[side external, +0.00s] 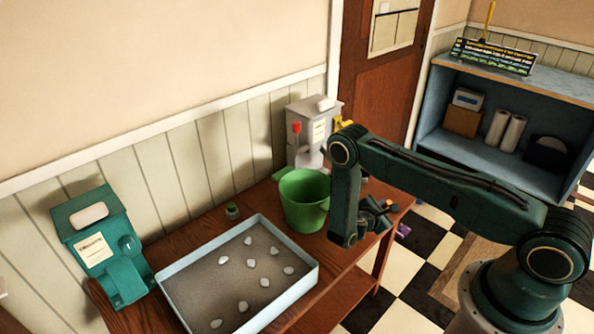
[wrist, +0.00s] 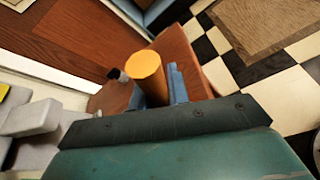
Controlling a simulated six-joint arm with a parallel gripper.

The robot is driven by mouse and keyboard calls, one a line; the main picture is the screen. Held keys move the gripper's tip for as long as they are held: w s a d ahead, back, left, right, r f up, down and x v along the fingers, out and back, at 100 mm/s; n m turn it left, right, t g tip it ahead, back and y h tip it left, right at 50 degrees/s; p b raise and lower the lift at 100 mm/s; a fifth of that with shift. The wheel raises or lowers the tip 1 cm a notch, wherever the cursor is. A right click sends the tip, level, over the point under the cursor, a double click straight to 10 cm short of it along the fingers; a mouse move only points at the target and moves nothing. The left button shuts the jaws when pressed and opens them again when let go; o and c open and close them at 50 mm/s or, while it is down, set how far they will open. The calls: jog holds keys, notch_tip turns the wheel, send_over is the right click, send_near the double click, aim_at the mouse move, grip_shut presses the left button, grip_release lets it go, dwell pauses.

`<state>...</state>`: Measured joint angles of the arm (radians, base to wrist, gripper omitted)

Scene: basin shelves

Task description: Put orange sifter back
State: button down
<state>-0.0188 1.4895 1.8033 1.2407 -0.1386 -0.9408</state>
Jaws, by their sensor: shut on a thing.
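My gripper (side external: 376,214) is at the right end of the wooden table, to the right of the green bucket (side external: 303,202). In the wrist view, my gripper (wrist: 155,90) is shut on an orange cylindrical part, which I take for the orange sifter (wrist: 147,70). A blue finger shows on its right side. Only this round orange end is clear; the rest of the sifter is hidden by the gripper. In the side view, just a small orange bit shows by the jaws.
A pale blue tray (side external: 312,272) of sand and several white stones lies on the table (side external: 348,284). A teal dispenser (side external: 103,240) stands left, a white dispenser (side external: 310,122) behind the bucket. A blue shelf unit (side external: 432,110) stands back right; checkered floor lies between.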

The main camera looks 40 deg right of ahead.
jog(key=shift+f, duration=0.3)
jog(key=c, duration=0.8)
grip_release()
jog(key=shift+o, duration=0.2)
jog(key=shift+a+r, duration=0.1)
jog(key=shift+a, duration=0.1)
jog(key=shift+v, duration=2.8)
